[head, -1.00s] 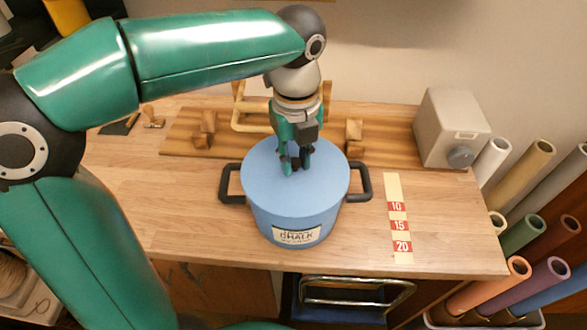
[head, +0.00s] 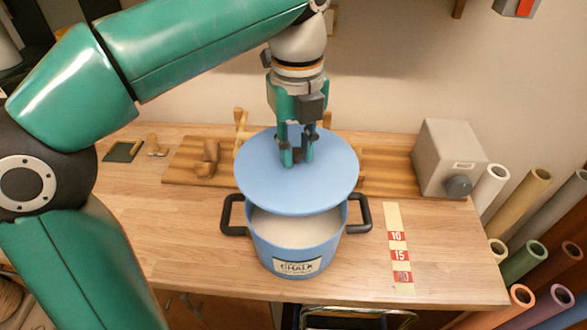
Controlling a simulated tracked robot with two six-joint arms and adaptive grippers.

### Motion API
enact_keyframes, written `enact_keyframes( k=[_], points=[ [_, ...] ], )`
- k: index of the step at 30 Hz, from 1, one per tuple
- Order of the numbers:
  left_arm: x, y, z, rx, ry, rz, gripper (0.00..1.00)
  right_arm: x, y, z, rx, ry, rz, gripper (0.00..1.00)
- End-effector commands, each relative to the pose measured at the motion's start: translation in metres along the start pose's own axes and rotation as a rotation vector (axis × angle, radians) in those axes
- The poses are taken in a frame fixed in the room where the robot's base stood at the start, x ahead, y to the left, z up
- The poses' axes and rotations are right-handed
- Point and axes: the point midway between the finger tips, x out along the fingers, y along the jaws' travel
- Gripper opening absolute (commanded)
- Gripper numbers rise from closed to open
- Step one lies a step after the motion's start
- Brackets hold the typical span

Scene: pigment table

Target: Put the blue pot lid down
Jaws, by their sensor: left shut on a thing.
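The blue pot lid (head: 300,190) hangs level above the blue pot (head: 275,258), tilted little if at all. My left gripper (head: 297,160) is shut on the lid near its middle; its fingers hide the part they grip. The pot stands on the table with a dark handle on each side and a "CHALK" label in front. Its front opening shows, with pale white contents inside; the lid hides the back of the opening. My right gripper is not in view.
A wooden rack (head: 180,170) lies behind the pot on the wooden table (head: 160,240). A grey box (head: 445,160) with a dark knob stands at the back right. A numbered strip (head: 399,245) lies right of the pot. Coloured rolls (head: 525,260) stand beyond the right edge. The table left of the pot is clear.

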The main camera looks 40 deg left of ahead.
Motion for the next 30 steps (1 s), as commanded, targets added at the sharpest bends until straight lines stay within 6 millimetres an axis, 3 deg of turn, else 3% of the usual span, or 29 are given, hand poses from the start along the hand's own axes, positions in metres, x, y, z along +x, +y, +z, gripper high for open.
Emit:
enact_keyframes(
  k=[1, 6, 12, 18, 30],
  points=[
    [-0.016, -0.001, 0.0, 0.0, -0.001, -0.003, 0.0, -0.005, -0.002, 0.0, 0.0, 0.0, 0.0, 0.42],
    [-0.054, -0.001, 0.0, 0.0, -0.001, -0.003, 0.0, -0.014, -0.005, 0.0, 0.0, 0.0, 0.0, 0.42],
    [-0.084, -0.001, 0.0, 0.001, 0.0, -0.001, 0.0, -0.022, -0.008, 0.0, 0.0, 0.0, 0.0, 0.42],
    [-0.096, 0.0, 0.0, 0.0, 0.0, 0.001, 0.0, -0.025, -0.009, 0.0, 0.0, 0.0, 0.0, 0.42],
    [-0.097, -0.002, -0.002, 0.005, 0.0, 0.001, 0.0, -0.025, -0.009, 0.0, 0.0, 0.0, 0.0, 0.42]
  ],
)
